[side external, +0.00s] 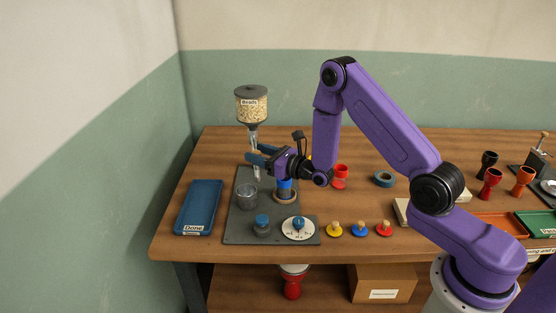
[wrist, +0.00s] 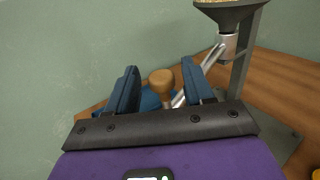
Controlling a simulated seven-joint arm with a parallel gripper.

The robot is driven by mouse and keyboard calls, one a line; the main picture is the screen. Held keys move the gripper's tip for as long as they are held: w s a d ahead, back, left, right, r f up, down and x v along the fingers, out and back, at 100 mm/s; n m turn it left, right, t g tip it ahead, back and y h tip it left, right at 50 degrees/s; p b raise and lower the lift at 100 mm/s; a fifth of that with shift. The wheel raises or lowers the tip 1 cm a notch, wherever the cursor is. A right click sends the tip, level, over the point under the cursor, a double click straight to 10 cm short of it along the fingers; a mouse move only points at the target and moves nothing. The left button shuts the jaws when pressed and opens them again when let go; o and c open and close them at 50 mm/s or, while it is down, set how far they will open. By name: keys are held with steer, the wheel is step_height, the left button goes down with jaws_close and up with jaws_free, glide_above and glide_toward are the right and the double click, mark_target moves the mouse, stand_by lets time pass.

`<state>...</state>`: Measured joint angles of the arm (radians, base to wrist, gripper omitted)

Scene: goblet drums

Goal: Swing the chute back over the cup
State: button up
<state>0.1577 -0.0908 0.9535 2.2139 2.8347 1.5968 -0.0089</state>
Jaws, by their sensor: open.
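The metal chute (side external: 257,172) hangs from the bead hopper (side external: 251,107); in the wrist view the chute (wrist: 207,72) slants down and left behind the right finger. Its lower end appears just behind and right of the clear cup (side external: 247,198), which stands upright on the dark base plate; I cannot tell whether they line up. My gripper (side external: 256,156) is open beside the chute, pointing left. In the wrist view my gripper (wrist: 159,70) has a round wooden knob (wrist: 161,79) between its fingers, with gaps on both sides. How the knob joins the chute is hidden.
The blue Done tray (side external: 199,207) lies left of the dark base plate (side external: 240,235). A blue drum body (side external: 285,188) stands in a ring below my wrist.

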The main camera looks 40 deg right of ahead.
steer(key=v, duration=1)
steer(key=shift+s, duration=0.3)
steer(key=shift+c, duration=0.3)
steer(key=c, duration=0.5)
steer(key=shift+w+d+r, duration=0.1)
steer(key=shift+w+r, duration=0.05)
steer(key=shift+w, duration=0.1)
jaws_close()
steer(key=d+r+n+g+y, duration=0.2)
steer(key=d+n+g+y, duration=0.55)
steer(key=d, duration=0.35)
steer(key=x, duration=1.3)
steer(key=shift+a+r+t+y, duration=0.3)
steer(key=shift+a+t+y, duration=0.05)
